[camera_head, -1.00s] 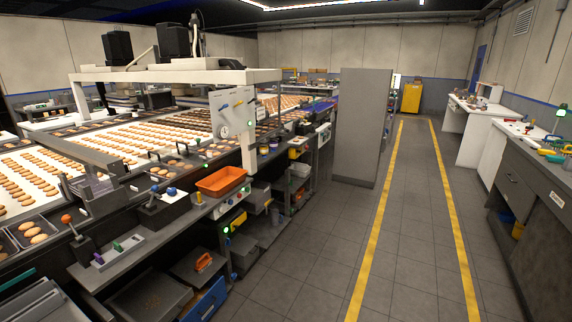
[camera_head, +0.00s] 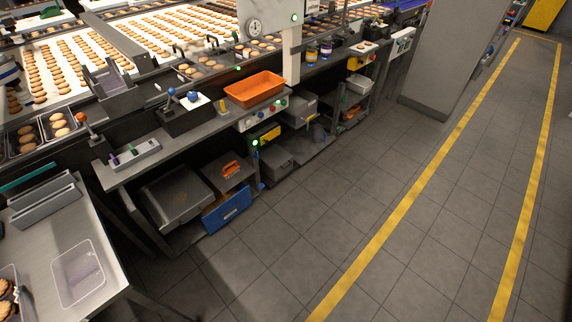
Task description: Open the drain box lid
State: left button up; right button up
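Several boxes stand on the low shelf under the line's side counter. A wide grey box (camera_head: 172,203) with a flat top is at the left. A smaller grey box (camera_head: 238,180) with an orange handle (camera_head: 230,169) on top stands right of it. No label shows, so I cannot tell for sure which is the drain box; both grey boxes look closed. Neither of my grippers is in view.
An orange tray (camera_head: 255,91) sits on the counter above. A metal table (camera_head: 35,240) with a clear tray (camera_head: 78,275) stands at the lower left. The floor (camera_head: 290,240) in front of the shelf is open, up to a yellow line (camera_head: 400,218).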

aim_at(274, 156)
jog(key=u, duration=0.7)
jog(key=i+l+u, duration=0.15)
jog(key=l+u, duration=0.25)
jog(key=i+l+u, duration=0.15)
jog(key=l+u, duration=1)
jog(key=l, duration=0.65)
jog(key=l+u, duration=0.1)
jog(key=l, duration=0.5)
jog(key=k+l+u, duration=0.1)
jog(key=l, duration=0.5)
jog(key=k+l, duration=0.1)
jog(key=l, duration=0.55)
jog(key=l+u, duration=0.1)
jog(key=l, duration=0.5)
jog(key=k, duration=0.05)
